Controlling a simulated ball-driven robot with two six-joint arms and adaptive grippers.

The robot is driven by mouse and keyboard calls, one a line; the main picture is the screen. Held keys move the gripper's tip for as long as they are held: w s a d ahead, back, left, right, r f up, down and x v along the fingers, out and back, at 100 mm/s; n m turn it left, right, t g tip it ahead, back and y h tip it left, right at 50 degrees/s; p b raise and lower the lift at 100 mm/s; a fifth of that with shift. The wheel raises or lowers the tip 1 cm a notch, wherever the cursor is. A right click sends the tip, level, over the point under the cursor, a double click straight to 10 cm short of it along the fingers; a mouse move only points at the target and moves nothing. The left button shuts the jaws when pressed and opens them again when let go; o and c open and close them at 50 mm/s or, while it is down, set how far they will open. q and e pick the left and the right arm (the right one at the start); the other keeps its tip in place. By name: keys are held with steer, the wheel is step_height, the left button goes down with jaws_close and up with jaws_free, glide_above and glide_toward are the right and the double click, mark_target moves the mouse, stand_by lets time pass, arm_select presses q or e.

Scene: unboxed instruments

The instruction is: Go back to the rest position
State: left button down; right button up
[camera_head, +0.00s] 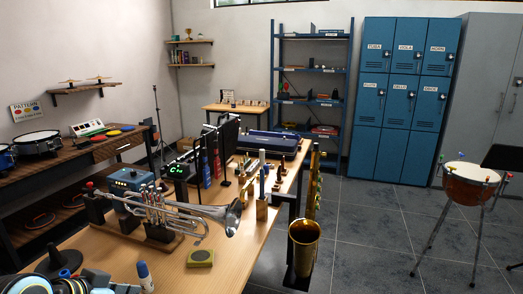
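Neither my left gripper nor my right gripper can be made out in the head view, so their opening and what they hold do not show. The task names no object. The nearest things are on the wooden workbench (237,262). A silver trumpet (190,213) lies across dark supports on it, with its bell to the right. A yellow-green and dark block (200,257) lies in front of the trumpet. A blue-and-white marker (145,277) stands near the front edge. A dark cone-shaped item (62,260) is at the near left.
A brass horn bell (304,243) stands beside the bench's right side. A copper timpani (470,184) on legs is at the right. Blue lockers (402,100) and a blue shelf rack (312,72) line the back. Grey floor (368,240) between bench and timpani is clear.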

arm_select(q)
steer(key=s+a+r+n+g+y, duration=0.15)
steer(key=s+r, duration=0.25)
steer(key=s, duration=0.8)
steer(key=s+a+r+n+g+y, duration=0.1)
steer(key=s+r+n+g+y, duration=0.2)
steer(key=s, duration=1)
step_height(320, 180, down, 32)
steer(key=a+m+g+b, duration=0.1)
steer(key=a+b, duration=0.1)
steer(key=b, duration=0.6)
steer(key=s+f+b, duration=0.4)
steer(key=s+f, duration=0.6)
steer(key=f, duration=0.3)
steer(key=s+a+f+g+b, duration=0.1)
steer(key=s+f+b, duration=0.3)
steer(key=s+f, duration=0.5)
step_height(320, 180, down, 5)
steer(key=shift+s+a+r+h, duration=0.1)
steer(key=shift+s+a+h, duration=0.05)
steer(key=shift+s+h, duration=0.2)
arm_select(e)
step_height(320, 180, down, 17)
steer(key=s, duration=0.2)
steer(key=shift+a+r+g, duration=0.2)
steer(key=shift+a+g, duration=0.1)
arm_select(q)
steer(key=shift+g, duration=0.35)
arm_select(e)
steer(key=shift+d, duration=0.15)
